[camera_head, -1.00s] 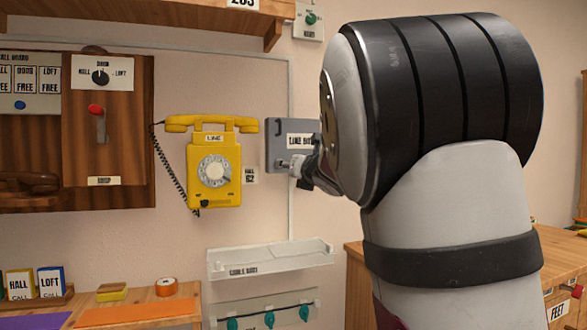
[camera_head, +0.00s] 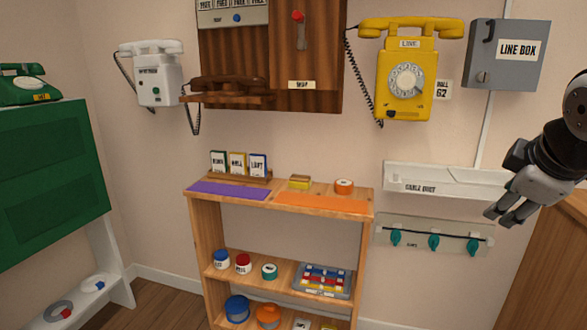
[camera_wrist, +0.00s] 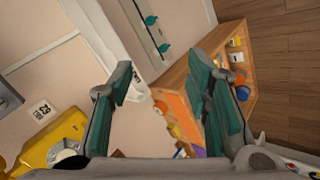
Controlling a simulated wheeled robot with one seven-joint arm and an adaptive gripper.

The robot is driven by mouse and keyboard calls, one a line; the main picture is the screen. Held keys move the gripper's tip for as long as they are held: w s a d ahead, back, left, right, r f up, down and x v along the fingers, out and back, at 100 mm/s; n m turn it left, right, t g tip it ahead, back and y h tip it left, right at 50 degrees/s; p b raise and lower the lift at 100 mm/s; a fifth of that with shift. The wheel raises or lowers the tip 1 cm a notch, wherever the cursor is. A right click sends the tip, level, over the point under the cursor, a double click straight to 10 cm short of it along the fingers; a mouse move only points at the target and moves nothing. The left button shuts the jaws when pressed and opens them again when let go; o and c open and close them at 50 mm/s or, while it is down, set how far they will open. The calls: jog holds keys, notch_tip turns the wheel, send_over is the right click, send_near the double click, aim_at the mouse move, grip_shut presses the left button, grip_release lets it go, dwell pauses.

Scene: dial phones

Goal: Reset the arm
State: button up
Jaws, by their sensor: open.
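My gripper (camera_head: 512,212) is at the right edge of the head view, in front of the wall and beside the right end of the cable duct. In the wrist view my gripper (camera_wrist: 165,105) shows two teal-lined fingers spread wide with nothing between them. The yellow dial phone (camera_head: 405,85) hangs on the wall with its handset on top, left of the grey line box (camera_head: 508,75). The line box is closed, and my gripper is below it and apart from it. The yellow phone (camera_wrist: 50,145) also shows at the lower left of the wrist view.
The cable duct (camera_head: 440,182) and a panel with several teal hooks (camera_head: 385,225) are on the wall left of my gripper. A wooden shelf (camera_head: 195,205) stands below the phones. A white phone (camera_head: 155,75) and a green cabinet (camera_head: 50,180) are at left.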

jog(key=s+a+f+m+g+y, duration=0.1)
jog(key=s+a+f+m+g, duration=0.3)
jog(key=s, duration=0.5)
jog(key=s+a+f+m+g+y, duration=0.1)
jog(key=s+a+f+m, duration=0.15)
jog(key=s+a, duration=0.55)
jog(key=s+a+f+m+g+y, duration=0.1)
jog(key=s+a+f+m+g, duration=0.25)
jog(key=s, duration=0.75)
notch_tip(320, 180, up, 33)
jog(key=t+p, duration=0.4)
jog(key=p, duration=2.7)
jog(key=shift+a+n+p, duration=0.3)
jog(key=shift+p, duration=0.1)
jog(key=shift+f+t, duration=0.1)
jog(key=shift+t, duration=0.15)
